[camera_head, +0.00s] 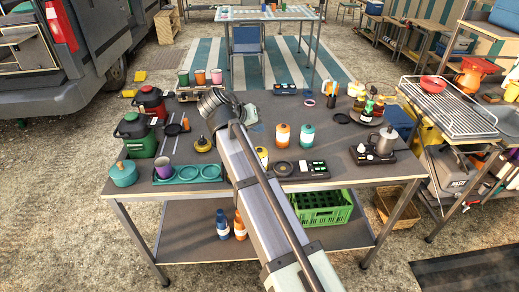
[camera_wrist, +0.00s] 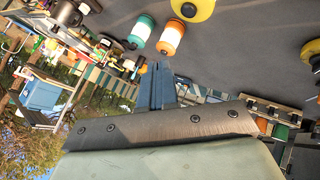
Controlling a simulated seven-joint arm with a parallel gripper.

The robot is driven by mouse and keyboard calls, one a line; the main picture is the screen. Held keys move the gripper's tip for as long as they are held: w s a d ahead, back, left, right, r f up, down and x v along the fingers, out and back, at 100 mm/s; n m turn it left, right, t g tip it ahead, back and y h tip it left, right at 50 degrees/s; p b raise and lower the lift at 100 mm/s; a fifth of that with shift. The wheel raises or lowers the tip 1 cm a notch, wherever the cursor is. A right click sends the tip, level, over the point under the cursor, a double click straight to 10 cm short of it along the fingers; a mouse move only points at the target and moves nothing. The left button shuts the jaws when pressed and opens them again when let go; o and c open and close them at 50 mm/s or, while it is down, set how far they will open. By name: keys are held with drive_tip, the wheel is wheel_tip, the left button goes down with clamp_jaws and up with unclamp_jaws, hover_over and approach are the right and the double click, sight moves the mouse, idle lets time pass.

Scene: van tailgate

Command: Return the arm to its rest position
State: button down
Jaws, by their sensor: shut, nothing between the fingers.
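My arm (camera_head: 262,190) reaches from the bottom edge of the head view up over the grey table (camera_head: 350,176). Its dark wrist end (camera_head: 213,103) is above the back left part of the table. My gripper (camera_wrist: 158,84) shows in the wrist view as narrow dark blue fingers close together, with nothing between them. In the head view I cannot make out the fingers. In the wrist view, an orange and white bottle (camera_wrist: 172,37) and a teal and white bottle (camera_wrist: 142,30) are beyond the fingers, apart from them.
A red canister (camera_head: 150,103) and a green canister (camera_head: 135,135) stand at the table's left. A teal tray (camera_head: 188,174) is at the front left, a metal pot (camera_head: 383,140) at the right. A green crate (camera_head: 322,208) sits on the lower shelf. A wire rack (camera_head: 450,103) stands right.

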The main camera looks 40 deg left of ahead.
idle(0.3)
drive_tip(key=w+d+f+m+g+h, duration=0.1)
drive_tip(key=d+f+m+g+h, duration=0.3)
drive_tip(key=d+f, duration=1.65)
drive_tip(key=w+d+f+m+g, duration=0.15)
drive_tip(key=d+f+g, duration=0.45)
drive_tip(key=d+f, duration=1.5)
drive_tip(key=s+d+f+m+g+y, duration=0.1)
drive_tip(key=s+d+f+g, duration=0.1)
drive_tip(key=s+d+f, duration=0.5)
drive_tip(key=s+d+f+m+g+y, duration=0.1)
drive_tip(key=s+d+f, duration=0.4)
drive_tip(key=d, duration=0.4)
drive_tip(key=s+d+f+g+y, duration=0.1)
drive_tip(key=s+d+f, duration=0.2)
drive_tip(key=s, duration=0.4)
drive_tip(key=s+d+f+g+y, duration=0.1)
drive_tip(key=s+d+f+g, duration=0.1)
drive_tip(key=s, duration=0.6)
drive_tip(key=shift+s+d+f+m, duration=0.25)
drive_tip(key=shift+d+f+m, duration=0.2)
drive_tip(key=shift+d+f, duration=0.4)
